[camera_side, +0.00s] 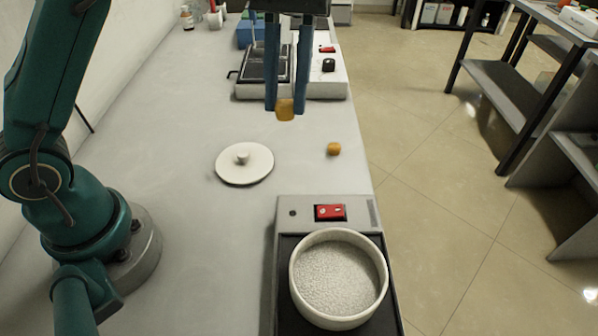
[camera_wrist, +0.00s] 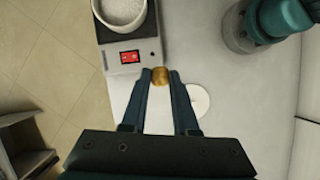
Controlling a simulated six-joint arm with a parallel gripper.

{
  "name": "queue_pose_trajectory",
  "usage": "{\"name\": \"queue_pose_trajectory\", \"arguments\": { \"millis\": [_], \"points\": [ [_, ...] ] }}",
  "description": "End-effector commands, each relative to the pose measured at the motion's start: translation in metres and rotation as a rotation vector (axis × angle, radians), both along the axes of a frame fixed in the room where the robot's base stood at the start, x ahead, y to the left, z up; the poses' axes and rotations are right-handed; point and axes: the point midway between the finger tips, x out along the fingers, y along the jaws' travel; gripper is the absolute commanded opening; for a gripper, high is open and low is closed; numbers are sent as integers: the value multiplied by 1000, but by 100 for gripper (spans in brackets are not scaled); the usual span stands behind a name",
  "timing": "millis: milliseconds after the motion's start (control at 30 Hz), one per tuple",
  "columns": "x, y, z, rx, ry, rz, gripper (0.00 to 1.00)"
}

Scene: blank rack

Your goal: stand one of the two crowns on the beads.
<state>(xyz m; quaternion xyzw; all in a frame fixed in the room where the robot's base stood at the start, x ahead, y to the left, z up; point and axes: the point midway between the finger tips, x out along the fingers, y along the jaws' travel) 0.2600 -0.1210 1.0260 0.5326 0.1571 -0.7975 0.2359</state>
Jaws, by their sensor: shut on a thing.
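My gripper (camera_side: 286,104) is shut on a golden crown (camera_side: 286,110), held in the air above the bench. The held crown also shows between the fingertips in the wrist view (camera_wrist: 160,76). A second golden crown (camera_side: 334,149) sits on the bench near its right edge; I cannot make it out in the wrist view. The beads (camera_side: 338,278) are white and fill a round pale dish (camera_side: 296,290) at the lower right of the side view. The dish of beads also shows at the top of the wrist view (camera_wrist: 122,12). The held crown is well apart from the beads.
The dish stands on a dark-topped unit with a red switch (camera_side: 330,212). A round white lid with a knob (camera_side: 244,164) lies on the bench. Another unit with a black tray (camera_side: 262,66) is behind my gripper. The bench (camera_side: 190,240) is bare left of the dish.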

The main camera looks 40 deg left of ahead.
Motion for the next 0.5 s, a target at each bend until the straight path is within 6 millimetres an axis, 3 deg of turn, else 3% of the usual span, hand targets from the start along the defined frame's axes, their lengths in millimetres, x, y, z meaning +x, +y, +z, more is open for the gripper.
{"name": "queue_pose_trajectory", "arguments": {
  "millis": [267, 500],
  "points": [
    [-14, -33, -10, 1, 2, -107, 0],
    [-31, -78, -38, 2, 5, -111, 0]
  ]
}}
